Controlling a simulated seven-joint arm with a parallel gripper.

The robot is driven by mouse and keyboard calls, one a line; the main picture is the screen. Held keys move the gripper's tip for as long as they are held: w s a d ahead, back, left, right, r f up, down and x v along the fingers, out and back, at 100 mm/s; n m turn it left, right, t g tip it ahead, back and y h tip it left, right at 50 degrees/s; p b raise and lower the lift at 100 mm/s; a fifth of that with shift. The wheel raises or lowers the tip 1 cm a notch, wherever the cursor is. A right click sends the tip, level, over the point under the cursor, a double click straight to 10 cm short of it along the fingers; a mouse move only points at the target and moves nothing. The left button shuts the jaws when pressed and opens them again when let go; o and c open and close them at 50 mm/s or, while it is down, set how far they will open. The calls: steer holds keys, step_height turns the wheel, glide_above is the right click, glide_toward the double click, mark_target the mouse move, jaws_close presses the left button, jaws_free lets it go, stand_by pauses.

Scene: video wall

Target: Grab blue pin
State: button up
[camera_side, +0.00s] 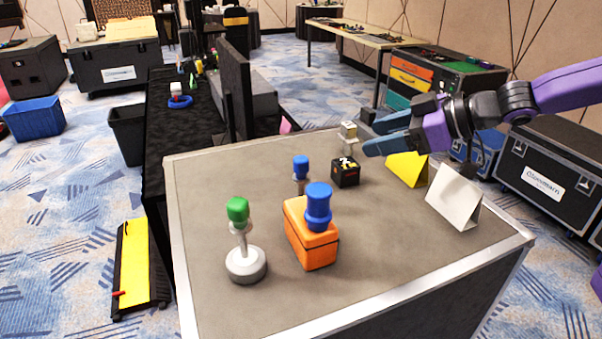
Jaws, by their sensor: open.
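Two blue-topped items are in view. A small blue-capped pin (301,166) with a pale stem stands mid-table, its base hidden behind the orange box. A larger blue piece (318,203) with a flared rim sits on top of the orange box (312,243). My gripper (368,134) is open and comes in from the right, its dark blue fingers pointing left. It is to the right of both blue items and apart from them. The fingertips are close to a pale-topped pin (348,133); whether they touch it I cannot tell.
A green-topped pin (237,212) stands on a round grey base at the front left. A black cube (345,176) is below the pale pin. Yellow (405,168) and white (454,196) folded cards stand at the right. The grey tabletop (400,250) is clear at the front right.

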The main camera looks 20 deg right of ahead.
steer(key=w+a+y, duration=0.1)
steer(key=a+y, duration=0.1)
steer(key=n+g+y, duration=0.1)
steer(key=g, duration=0.1)
glide_toward(306, 177)
steer(key=x, duration=0.6)
steer(key=shift+f, duration=0.1)
steer(key=shift+x, duration=2.55)
steer(key=shift+w+d, duration=0.1)
steer(key=shift+w, duration=0.05)
steer(key=c, duration=1.1)
